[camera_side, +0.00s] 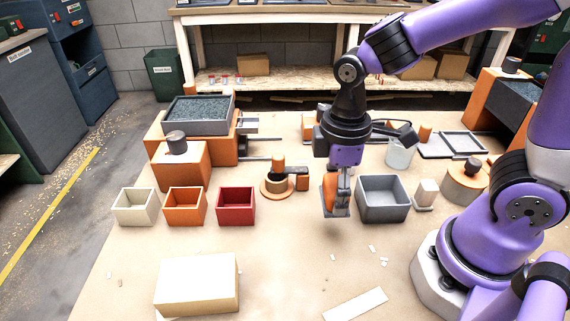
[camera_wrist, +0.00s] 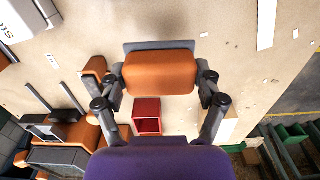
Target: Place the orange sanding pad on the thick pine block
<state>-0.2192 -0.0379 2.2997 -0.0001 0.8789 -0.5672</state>
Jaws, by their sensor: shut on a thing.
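The orange sanding pad (camera_side: 329,193) has an orange grip on a flat grey base. My gripper (camera_side: 342,190) is shut on it, and in the wrist view the orange grip (camera_wrist: 160,73) lies between both fingers. The grey base shows along its far edge. The pad is left of the grey bin; its exact height above the table is hard to tell. The thick pine block (camera_side: 197,284) lies on the table at the front left, its top bare, left of and nearer the camera than my gripper. In the wrist view it is partly hidden behind the right finger.
Cream, orange and red (camera_side: 236,206) open boxes stand in a row left of my gripper. A grey bin (camera_side: 383,199) stands close on its right. A thin pale board (camera_side: 355,304) lies at the front. Small scraps are scattered; the table between gripper and block is mostly clear.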

